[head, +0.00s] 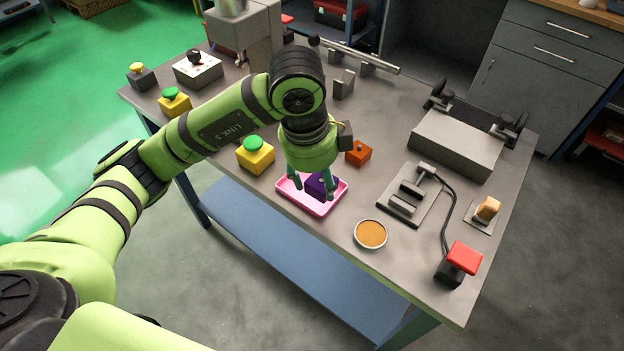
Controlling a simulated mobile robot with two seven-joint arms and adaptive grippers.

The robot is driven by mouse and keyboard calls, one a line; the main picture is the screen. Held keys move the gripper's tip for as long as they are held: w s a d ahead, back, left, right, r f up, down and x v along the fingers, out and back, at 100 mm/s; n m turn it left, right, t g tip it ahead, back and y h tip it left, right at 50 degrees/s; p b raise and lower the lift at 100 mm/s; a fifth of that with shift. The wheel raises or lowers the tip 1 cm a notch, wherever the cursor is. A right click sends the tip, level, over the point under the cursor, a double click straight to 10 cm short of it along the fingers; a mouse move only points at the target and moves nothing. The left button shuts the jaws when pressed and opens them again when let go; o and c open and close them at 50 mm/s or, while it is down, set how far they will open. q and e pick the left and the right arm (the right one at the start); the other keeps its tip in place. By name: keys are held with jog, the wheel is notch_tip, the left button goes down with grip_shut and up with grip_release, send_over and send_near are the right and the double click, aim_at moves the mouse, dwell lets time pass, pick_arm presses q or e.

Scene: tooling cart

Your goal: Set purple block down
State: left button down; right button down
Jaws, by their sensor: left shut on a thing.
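The purple block (316,187) is a small dark purple cube over a pink tray (297,203) near the front edge of the cart top. My left gripper (313,190) points down over the tray, its two teal fingers shut on the purple block. The block appears within the tray's outline; I cannot tell whether it touches the tray floor. The fingers cover part of the block. My right gripper is not in view.
An orange block (358,153) stands just behind the tray. A yellow box with a green button (255,155) is to its left, and a round orange-filled dish (370,234) to its right. A red switch (463,257) with a cable sits at the front right.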

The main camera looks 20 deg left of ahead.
pick_arm(q)
jog(key=w+a+f, duration=0.2)
jog(key=w, duration=0.1)
jog(key=w+a+f+p, duration=0.1)
jog(key=w, duration=0.1)
jog(key=shift+a+f, duration=0.2)
jog(key=shift+f, duration=0.05)
jog(key=shift+w+f, duration=0.15)
notch_tip(320, 180, down, 3)
jog(key=shift+a+f+p, duration=0.1)
jog(key=shift+f+p, duration=0.05)
jog(key=shift+p, duration=0.55)
jog(key=shift+f, duration=0.3)
jog(key=shift+f, duration=0.1)
jog(key=shift+f, duration=0.1)
jog(key=shift+c, duration=2.2)
grip_release()
